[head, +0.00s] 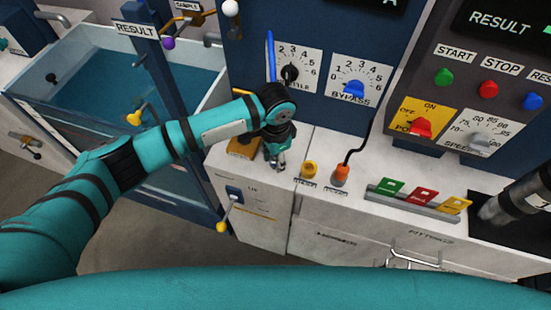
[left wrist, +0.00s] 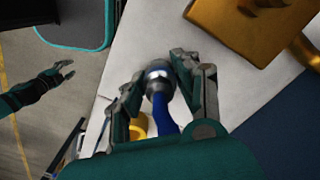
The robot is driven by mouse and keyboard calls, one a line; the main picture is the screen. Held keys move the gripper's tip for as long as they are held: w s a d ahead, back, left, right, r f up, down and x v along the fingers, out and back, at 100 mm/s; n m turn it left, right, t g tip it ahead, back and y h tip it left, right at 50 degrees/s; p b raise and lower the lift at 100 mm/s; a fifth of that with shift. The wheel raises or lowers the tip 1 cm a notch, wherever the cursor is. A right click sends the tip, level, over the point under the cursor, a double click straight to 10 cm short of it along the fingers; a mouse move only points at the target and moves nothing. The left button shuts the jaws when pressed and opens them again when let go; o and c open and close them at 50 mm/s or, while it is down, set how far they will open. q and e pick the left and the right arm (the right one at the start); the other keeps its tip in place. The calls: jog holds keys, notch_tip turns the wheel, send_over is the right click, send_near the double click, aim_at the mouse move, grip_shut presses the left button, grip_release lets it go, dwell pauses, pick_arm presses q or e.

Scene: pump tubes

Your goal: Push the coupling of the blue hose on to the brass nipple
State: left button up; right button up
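The blue hose (head: 270,55) comes down from above behind my left wrist in the head view. In the left wrist view the hose (left wrist: 165,118) runs between the fingers to its grey coupling (left wrist: 158,76). My left gripper (head: 277,158) has its fingertips (left wrist: 158,68) on both sides of the coupling and appears shut on it. A brass block (head: 240,148) lies just left of the gripper; it also shows in the left wrist view (left wrist: 235,28). I cannot make out the nipple clearly. My right gripper (left wrist: 64,72) is open and empty, far off over the floor.
A yellow fitting (head: 309,170) and an orange plug (head: 341,174) with a black cable stand right of the gripper. Coloured tags (head: 390,188) sit in a rail farther right. The dial panel (head: 300,70) rises behind. A water tank (head: 105,85) is at left.

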pick_arm(q)
grip_shut()
